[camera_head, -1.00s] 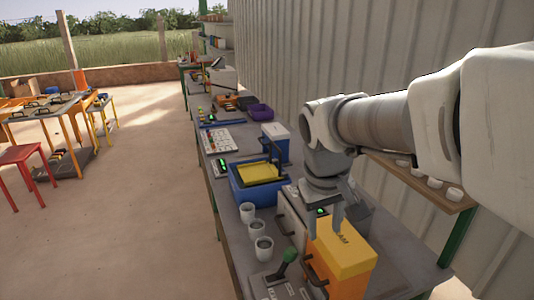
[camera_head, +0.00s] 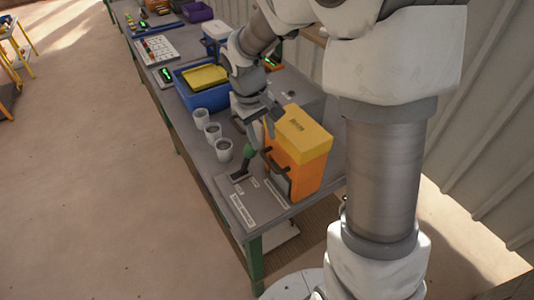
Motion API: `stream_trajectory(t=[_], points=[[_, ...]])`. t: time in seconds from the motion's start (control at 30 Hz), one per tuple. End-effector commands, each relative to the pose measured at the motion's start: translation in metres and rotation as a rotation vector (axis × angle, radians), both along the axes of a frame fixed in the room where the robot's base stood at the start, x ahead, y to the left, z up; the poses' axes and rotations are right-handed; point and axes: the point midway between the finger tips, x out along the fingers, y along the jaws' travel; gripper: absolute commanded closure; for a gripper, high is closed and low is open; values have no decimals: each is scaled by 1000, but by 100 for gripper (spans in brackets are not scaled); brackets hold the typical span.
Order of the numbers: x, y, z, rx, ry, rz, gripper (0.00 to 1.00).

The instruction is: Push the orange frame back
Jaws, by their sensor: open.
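The orange frame (camera_head: 312,172) is a box-shaped orange body with a yellow top (camera_head: 300,131) and a dark handle (camera_head: 275,168) on its left face. It stands upright on the workbench near the front end. My gripper (camera_head: 262,132) points down just left of the yellow top, above the handle, with its fingers apart and nothing seen between them. I cannot tell whether a finger touches the frame. A lever with a green knob (camera_head: 249,152) stands on a grey base plate in front of the frame, left of it.
A grey box lies behind the frame. Bare floor (camera_head: 90,180) is to the left, and a corrugated wall (camera_head: 480,110) to the right.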

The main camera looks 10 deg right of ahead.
Motion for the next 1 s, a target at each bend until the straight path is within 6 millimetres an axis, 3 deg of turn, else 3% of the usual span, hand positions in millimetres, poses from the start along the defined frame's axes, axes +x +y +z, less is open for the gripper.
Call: stream_trajectory(t=[0.2, 0.4, 0.83, 0.87, 1.0], points=[[2, -9, -48, -1, 5, -2, 53], [4, -13, -76, 0, 2, -1, 53], [5, -15, -87, 0, -1, -1, 53], [5, -15, -87, 0, -1, -1, 55], [5, -15, -87, 0, -1, -1, 80]])
